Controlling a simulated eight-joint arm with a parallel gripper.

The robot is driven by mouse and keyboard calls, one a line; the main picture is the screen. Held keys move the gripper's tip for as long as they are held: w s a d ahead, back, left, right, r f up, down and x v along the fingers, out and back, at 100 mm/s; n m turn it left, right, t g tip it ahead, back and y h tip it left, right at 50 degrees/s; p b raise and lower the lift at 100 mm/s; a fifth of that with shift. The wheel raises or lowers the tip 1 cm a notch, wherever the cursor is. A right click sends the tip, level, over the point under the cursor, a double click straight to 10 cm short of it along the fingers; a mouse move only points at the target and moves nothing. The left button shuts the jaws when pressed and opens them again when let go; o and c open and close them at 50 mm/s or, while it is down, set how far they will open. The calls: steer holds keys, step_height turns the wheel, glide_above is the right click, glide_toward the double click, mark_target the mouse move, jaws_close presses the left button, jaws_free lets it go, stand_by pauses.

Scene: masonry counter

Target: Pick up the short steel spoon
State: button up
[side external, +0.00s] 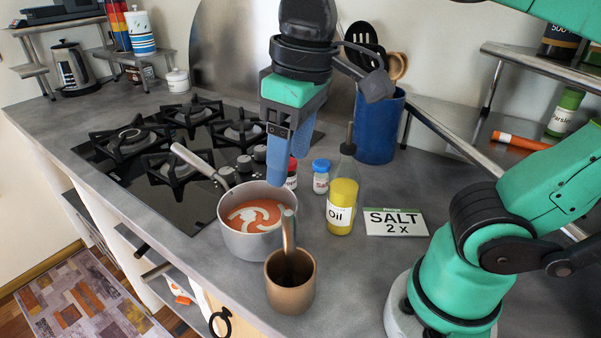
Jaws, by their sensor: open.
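A short metal utensil (289,232) with a brownish sheen stands upright in a copper-coloured cup (290,293), its end rising above the rim. Its lower part is hidden inside the cup, so I cannot tell for sure that it is the short steel spoon. My gripper (289,168) points down with its blue fingers, open and empty. In the picture it is above the utensil, over the far side of the saucepan (247,246), apart from the utensil.
The saucepan holds orange soup, left of the cup. The stove (180,150) is at left. Bare counter lies right of the cup.

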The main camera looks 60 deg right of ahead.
mark_target(290, 213)
steer(key=f, duration=0.5)
steer(key=shift+s+a, duration=0.1)
steer(key=shift+s, duration=0.1)
steer(key=shift+w+f, duration=0.2)
steer(key=shift+f, duration=1.2)
steer(key=shift+w+f, duration=0.15)
steer(key=shift+f, duration=1.2)
jaws_close()
